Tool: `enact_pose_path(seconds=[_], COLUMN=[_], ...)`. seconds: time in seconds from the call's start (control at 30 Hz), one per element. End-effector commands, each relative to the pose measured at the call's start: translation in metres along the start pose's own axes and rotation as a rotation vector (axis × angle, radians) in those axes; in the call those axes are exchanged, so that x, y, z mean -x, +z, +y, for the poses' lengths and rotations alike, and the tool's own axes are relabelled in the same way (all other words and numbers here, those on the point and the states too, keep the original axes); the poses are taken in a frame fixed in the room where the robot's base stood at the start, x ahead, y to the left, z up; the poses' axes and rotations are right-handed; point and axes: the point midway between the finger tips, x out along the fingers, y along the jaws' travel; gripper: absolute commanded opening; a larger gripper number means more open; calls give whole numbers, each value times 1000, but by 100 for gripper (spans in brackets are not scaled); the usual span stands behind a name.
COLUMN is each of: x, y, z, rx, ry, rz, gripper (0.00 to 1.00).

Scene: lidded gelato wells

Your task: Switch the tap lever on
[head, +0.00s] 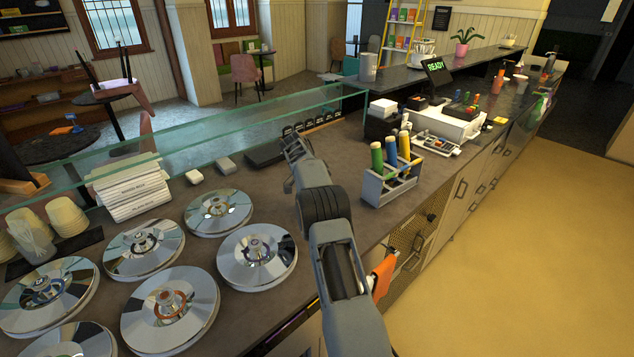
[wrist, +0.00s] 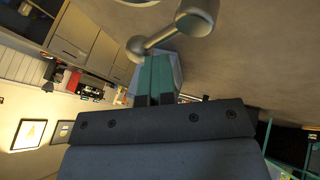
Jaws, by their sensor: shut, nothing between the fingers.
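In the wrist view a silver metal bar with rounded ends (wrist: 172,33), which looks like the tap lever, crosses just beyond my fingertips. My gripper (wrist: 158,58) is shut and empty, its two teal fingers side by side, with the tips close to the bar's underside in the picture. I cannot tell whether they touch it. In the head view my gripper (head: 294,148) is over the counter near the glass guard. The lever cannot be made out clearly there, and my arm covers part of that area.
Several round shiny lids (head: 257,256) cover the wells at left. A grey caddy (head: 376,190) with coloured bottles stands right of my arm. A black tray (head: 267,153) and the glass guard (head: 215,135) are close to my gripper. The counter (head: 268,197) is bare between lids and arm.

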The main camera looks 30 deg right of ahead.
Motion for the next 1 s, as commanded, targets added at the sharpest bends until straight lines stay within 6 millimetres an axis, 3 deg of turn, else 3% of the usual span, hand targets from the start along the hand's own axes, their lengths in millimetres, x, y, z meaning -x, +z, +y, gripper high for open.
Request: enact_pose_path(seconds=[0.67, 0.83, 1.0], x=[-5, 13, 51], y=[0, 0, 4], z=[2, 6, 11], rx=[2, 4, 9], ry=[13, 11, 3], rz=[-4, -1, 4], gripper=[0, 0, 0])
